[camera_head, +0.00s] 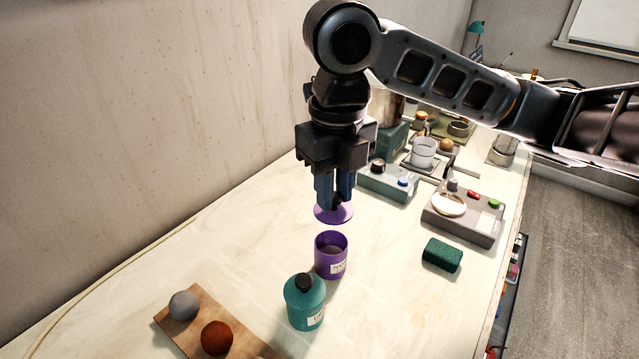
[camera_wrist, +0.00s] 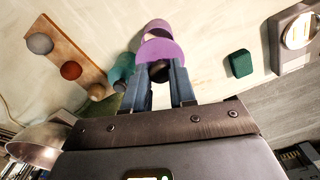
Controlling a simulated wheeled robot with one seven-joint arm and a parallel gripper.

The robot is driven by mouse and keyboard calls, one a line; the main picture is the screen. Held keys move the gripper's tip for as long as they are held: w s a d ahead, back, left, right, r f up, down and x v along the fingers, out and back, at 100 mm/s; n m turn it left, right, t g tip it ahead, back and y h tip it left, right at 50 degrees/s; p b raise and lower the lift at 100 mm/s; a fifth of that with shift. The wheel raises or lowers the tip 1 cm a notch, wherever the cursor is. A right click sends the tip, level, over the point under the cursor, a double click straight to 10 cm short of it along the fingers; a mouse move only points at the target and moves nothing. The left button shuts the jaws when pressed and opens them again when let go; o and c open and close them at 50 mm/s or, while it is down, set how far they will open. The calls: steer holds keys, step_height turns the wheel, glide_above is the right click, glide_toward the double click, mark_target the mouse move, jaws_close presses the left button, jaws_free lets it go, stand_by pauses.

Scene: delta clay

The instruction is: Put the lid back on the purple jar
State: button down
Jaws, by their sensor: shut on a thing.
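The purple jar (camera_head: 331,262) stands upright and open on the table, with a white label on its side. It also shows in the wrist view (camera_wrist: 157,27), partly hidden behind the lid. My gripper (camera_head: 336,200) is shut on the dark knob of the purple lid (camera_head: 322,214). The lid is held roughly flat above the jar, with a gap between them in the head view. In the wrist view the lid (camera_wrist: 172,47) is at my fingertips and the knob is between the fingers.
A teal jar (camera_head: 306,308) with a dark knob stands close in front of the purple jar. A wooden board (camera_head: 185,325) with clay balls lies at front left. A green block (camera_head: 441,255) and a grey scale (camera_head: 468,226) are to the right. Devices stand behind.

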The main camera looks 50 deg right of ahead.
mark_target(332, 222)
steer(key=shift+s+a+f, duration=0.1)
steer(key=shift+a+f, duration=0.05)
steer(key=shift+a, duration=0.1)
steer(key=shift+f+b, duration=2.5)
steer(key=shift+f, duration=0.55)
steer(key=shift+f+b, duration=0.15)
steer(key=shift+b, duration=0.55)
stand_by(0.4)
steer(key=shift+c, duration=1.8)
jaws_free()
steer(key=shift+r+p, duration=2.55)
steer(key=shift+r, duration=1)
